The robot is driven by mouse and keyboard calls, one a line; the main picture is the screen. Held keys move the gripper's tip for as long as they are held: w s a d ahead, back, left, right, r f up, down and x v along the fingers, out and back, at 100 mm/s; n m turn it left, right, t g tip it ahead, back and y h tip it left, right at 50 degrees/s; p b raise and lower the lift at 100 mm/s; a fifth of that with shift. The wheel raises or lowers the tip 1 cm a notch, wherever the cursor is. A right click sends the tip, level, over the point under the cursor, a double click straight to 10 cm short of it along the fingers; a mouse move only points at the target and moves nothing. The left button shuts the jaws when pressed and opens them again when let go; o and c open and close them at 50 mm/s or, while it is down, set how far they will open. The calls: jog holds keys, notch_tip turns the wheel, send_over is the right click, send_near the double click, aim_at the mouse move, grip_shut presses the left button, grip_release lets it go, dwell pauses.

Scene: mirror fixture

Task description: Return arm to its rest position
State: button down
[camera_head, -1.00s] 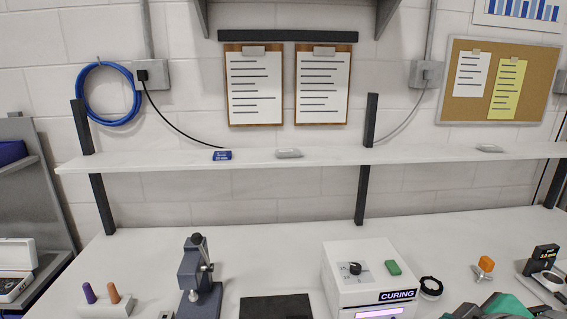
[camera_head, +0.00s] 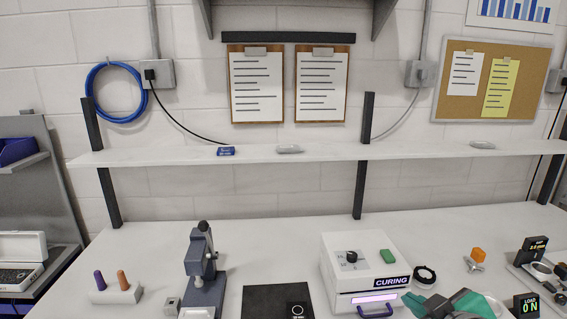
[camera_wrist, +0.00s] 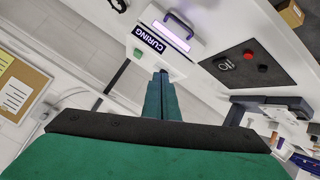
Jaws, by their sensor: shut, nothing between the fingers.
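My gripper shows in the wrist view (camera_wrist: 162,76) with its green fingers together and nothing between them. It points toward the white curing box (camera_wrist: 180,22), with a visible gap that I cannot judge exactly. In the head view, green and dark parts of my arm and gripper show at the bottom right, in front of the curing box (camera_head: 345,285) and to its right. The lower part of my arm is cut off by the frame edge there.
A press (camera_head: 202,270), a black mat (camera_head: 262,296) and a peg block (camera_head: 116,294) stand left of the curing box. A black ring (camera_head: 425,274), an orange-topped part (camera_head: 478,256) and a load display (camera_head: 527,306) lie right. A white shelf (camera_head: 330,153) spans above.

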jog(key=w+a+f+m+t+y, duration=0.1)
jog(key=w+a+m+t, duration=0.15)
jog(key=a, duration=0.35)
jog(key=w+a+f+m+t+y, duration=0.1)
jog(key=w+a+f+t+y, duration=0.15)
jog(key=w+a, duration=0.2)
jog(key=s+a+f+m+t+h, duration=0.2)
jog(key=s+a+f+m+h, duration=0.35)
jog(key=a+f, duration=0.55)
jog(key=s+a+f+m+g, duration=0.1)
jog(key=s+a+f+m, duration=0.1)
jog(key=s+f, duration=0.65)
jog(key=s+a+f+n+g+y, duration=0.1)
jog(key=s+f+n, duration=0.1)
jog(key=s, duration=1.1)
jog(key=s+a+f+n+g+y, duration=0.1)
jog(key=s+f+n, duration=0.2)
jog(key=s, duration=0.9)
jog(key=shift+s+a+f, duration=0.35)
jog(key=shift+s+f, duration=0.05)
jog(key=shift+f, duration=0.2)
